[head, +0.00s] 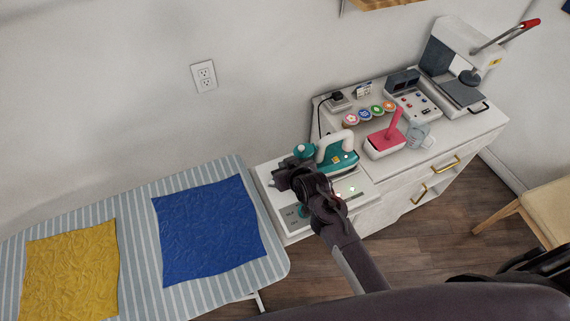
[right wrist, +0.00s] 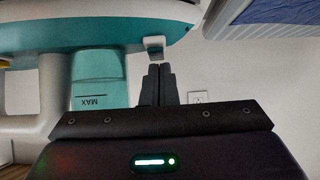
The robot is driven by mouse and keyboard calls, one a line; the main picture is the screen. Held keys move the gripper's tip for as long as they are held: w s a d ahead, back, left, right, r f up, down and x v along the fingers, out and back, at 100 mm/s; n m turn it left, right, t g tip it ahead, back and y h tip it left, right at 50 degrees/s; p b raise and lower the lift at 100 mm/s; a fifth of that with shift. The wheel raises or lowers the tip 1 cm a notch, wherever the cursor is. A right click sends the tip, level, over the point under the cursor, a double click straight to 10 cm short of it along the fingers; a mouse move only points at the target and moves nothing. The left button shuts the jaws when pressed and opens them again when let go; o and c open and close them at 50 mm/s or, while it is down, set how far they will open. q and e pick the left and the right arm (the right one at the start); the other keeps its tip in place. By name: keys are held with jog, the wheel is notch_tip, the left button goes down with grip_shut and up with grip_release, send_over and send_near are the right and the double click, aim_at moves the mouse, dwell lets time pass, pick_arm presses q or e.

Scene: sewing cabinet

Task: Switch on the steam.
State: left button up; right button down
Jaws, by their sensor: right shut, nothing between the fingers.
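The teal and white steam iron (head: 338,160) stands on a white base (head: 268,194) at the left end of the cabinet. A round teal part (head: 303,151) shows at its left end. My right gripper (head: 281,178) is in front of the iron's left end and hides part of it. In the right wrist view the shut, empty fingertips (right wrist: 159,70) point at a small grey tab (right wrist: 154,42) on the edge of the teal body (right wrist: 90,38). They look very close to it; I cannot tell whether they touch. A teal tank marked MAX (right wrist: 97,80) is beside them. My left gripper is not in view.
The striped ironing board (head: 140,200) with blue cloth (head: 208,228) and yellow cloth (head: 70,272) lies left. On the cabinet are a pink-handled tool (head: 388,138), round coloured tins (head: 364,115), a clear jug (head: 419,135), a control box (head: 411,100) and a press (head: 460,65).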

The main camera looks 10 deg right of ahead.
jog(key=shift+w, duration=0.1)
jog(key=shift+w+f+b, duration=0.2)
jog(key=shift+b, duration=0.1)
jog(key=shift+f, duration=0.1)
jog(key=shift+s+r, duration=0.35)
jog(key=shift+s, duration=0.1)
jog(key=shift+w+a+f, duration=0.1)
jog(key=shift+w+f, duration=0.05)
jog(key=shift+w, duration=0.85)
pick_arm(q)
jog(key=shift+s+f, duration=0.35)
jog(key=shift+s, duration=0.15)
pick_arm(e)
jog(key=shift+a+r, duration=0.1)
jog(key=shift+r, duration=0.1)
